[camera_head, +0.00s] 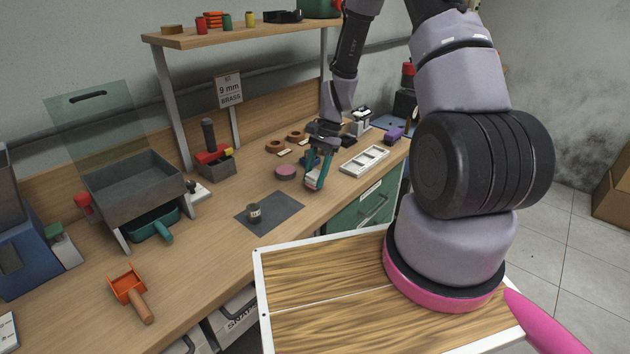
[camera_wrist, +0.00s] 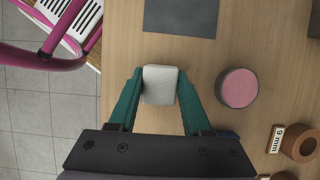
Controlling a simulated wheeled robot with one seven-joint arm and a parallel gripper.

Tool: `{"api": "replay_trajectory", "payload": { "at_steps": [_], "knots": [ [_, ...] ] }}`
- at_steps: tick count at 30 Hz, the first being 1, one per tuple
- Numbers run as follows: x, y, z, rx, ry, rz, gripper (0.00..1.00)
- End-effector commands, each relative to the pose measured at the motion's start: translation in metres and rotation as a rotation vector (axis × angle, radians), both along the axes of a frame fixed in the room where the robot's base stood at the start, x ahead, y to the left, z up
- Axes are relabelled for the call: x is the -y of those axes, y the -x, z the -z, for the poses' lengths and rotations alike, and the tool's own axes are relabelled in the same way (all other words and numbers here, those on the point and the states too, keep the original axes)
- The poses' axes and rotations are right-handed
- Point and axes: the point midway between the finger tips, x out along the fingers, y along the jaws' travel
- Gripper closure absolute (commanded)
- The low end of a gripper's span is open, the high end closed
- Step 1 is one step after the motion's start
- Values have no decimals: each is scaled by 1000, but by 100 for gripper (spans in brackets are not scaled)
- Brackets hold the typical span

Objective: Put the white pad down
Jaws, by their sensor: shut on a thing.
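The white pad (camera_wrist: 160,84) is a small, pale, textured block between the teal fingers of my gripper (camera_wrist: 159,78) in the wrist view. My gripper is shut on it, a finger at each side. In the head view my gripper (camera_head: 314,180) is low over the workbench (camera_head: 205,265), and the fingers hide most of the pad. I cannot tell whether the pad touches the bench top. A dark grey mat (camera_head: 284,207) lies in front and to the left of my gripper; it also shows at the top of the wrist view (camera_wrist: 182,14).
A pink round disc (camera_head: 285,172) lies close to my gripper. A small metal cylinder (camera_head: 254,212) stands on the mat. Brown rings (camera_head: 275,146) with labels lie behind, and a white compartment tray (camera_head: 364,160) is to the right. Bare wood surrounds the pad.

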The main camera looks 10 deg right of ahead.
Motion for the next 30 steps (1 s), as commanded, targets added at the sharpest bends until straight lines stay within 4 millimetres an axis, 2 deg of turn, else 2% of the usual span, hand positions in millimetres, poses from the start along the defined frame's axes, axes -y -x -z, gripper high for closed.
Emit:
{"api": "replay_trajectory", "payload": {
  "at_steps": [3, 14, 15, 16, 17, 26, 30],
  "knots": [
    [0, 1, 15, -2, -1, 0, 100],
    [0, 0, 20, 0, 0, -1, 100],
    [0, 0, 19, 0, 0, -1, 40],
    [0, 0, 19, 0, 0, -1, 28],
    [0, 0, 19, 0, 0, -1, 21],
    [0, 0, 18, 0, 0, -1, 21],
    [3, -2, 9, 3, 0, 0, 21]
  ]
}}
